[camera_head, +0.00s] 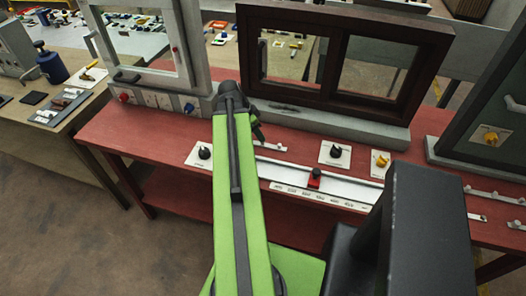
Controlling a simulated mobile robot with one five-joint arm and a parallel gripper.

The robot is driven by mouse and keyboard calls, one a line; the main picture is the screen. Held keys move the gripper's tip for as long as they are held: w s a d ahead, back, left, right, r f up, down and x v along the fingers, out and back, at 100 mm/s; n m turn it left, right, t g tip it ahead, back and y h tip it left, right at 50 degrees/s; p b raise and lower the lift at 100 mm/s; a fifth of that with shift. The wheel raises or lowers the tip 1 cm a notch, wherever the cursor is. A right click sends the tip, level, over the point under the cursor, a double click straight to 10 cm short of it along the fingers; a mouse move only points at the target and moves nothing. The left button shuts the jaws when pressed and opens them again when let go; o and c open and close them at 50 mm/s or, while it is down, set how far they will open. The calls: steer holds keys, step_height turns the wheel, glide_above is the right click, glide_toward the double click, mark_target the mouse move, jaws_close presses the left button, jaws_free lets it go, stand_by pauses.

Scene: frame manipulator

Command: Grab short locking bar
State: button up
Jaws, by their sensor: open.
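No part can be surely told as the short locking bar. A small pale metal bar (271,147) lies on the red workbench (155,132) just below and right of my gripper. Another small metal piece (477,217) lies at the right of the bench. My gripper (258,136) is small and dark in this view, beyond the top of my green arm. It is open, above the bench in front of the brown window frame, with no held thing visible. My arm hides part of the bench beneath it.
A brown window frame (440,38) and a white frame (187,62) stand at the back. A long pale rail (335,178) carries a red block (314,178). White plates hold a black knob (334,152) and a yellow knob (380,161). A dark framed panel (505,95) stands right.

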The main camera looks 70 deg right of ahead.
steer(key=b+x, duration=0.5)
steer(key=shift+w+f, duration=0.1)
steer(key=shift+f, duration=0.15)
steer(key=shift+r, duration=0.2)
jaws_close()
